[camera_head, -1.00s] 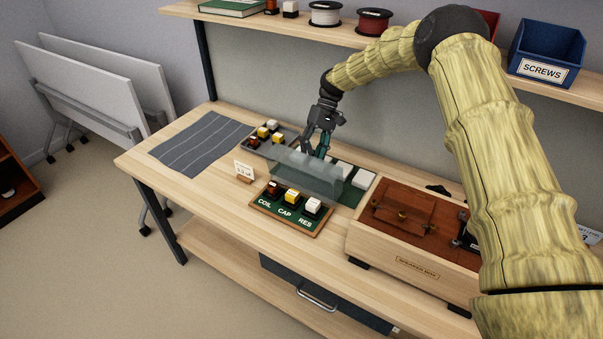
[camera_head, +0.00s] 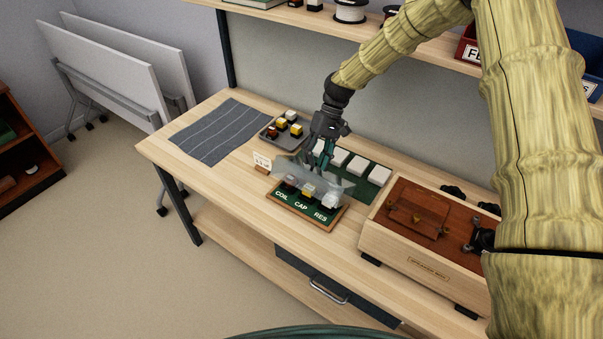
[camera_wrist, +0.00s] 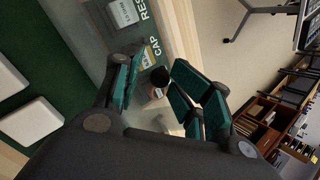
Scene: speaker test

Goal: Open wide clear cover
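The clear cover (camera_head: 341,186) is a see-through panel over the green board (camera_head: 292,207) marked COIL, CAP and RES. It looks tilted, and the dark coil, yellow cap and white res parts show at or through it; its exact angle is hard to tell. My gripper (camera_head: 324,160) is low at the cover's back side, close to it; contact is unclear. In the wrist view, my gripper's green fingers (camera_wrist: 155,82) are apart, with the dark-topped coil part (camera_wrist: 157,78) seen between them. The cover's pane is faint there.
A speaker box (camera_head: 415,262) stands to the right. Several white blocks (camera_head: 357,165) sit on a green mat behind. A parts tray (camera_head: 270,133), a small card (camera_head: 262,161) and a striped cloth (camera_head: 220,130) lie to the left. A shelf (camera_head: 420,50) runs above.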

